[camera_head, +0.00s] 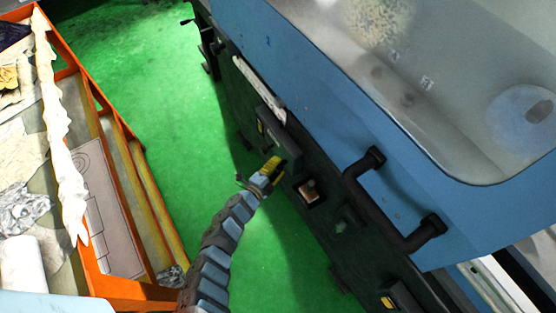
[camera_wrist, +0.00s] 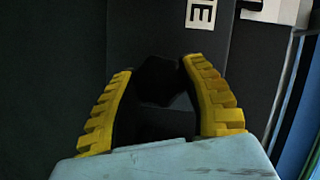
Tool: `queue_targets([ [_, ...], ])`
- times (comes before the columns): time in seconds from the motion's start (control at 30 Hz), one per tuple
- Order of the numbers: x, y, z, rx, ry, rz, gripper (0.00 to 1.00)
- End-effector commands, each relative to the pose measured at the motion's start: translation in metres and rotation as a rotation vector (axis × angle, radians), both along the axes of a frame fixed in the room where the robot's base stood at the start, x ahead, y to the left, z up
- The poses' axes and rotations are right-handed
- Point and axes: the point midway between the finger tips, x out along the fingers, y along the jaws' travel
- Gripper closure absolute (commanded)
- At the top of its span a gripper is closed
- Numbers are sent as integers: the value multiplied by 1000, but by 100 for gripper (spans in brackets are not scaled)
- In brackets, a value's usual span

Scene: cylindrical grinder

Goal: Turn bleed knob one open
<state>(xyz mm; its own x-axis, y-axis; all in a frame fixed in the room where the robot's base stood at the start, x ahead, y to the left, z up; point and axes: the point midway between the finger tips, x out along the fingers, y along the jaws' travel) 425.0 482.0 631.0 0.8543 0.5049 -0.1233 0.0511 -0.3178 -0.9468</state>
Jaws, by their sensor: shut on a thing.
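My gripper (camera_head: 274,167) reaches the dark front of the blue machine in the head view. In the wrist view its two yellow ribbed fingers (camera_wrist: 158,68) are shut on a black, angular knob (camera_wrist: 158,82), which sits between the fingertips. The knob is dark against the dark panel, so its turn angle is hard to tell. In the head view the fingers largely hide it. I cannot read which number the knob bears.
A white label with a black "E" (camera_wrist: 201,13) is on the panel above the fingers. The machine's blue door has a black handle (camera_head: 392,205) to the right. An orange-framed cart (camera_head: 112,290) stands left. Green floor (camera_head: 165,90) lies clear between.

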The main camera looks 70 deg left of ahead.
Motion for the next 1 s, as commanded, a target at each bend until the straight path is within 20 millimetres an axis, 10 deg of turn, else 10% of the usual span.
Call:
queue_targets([
  [1.0, 0, -1, -2, -599, -93, 0, 92],
])
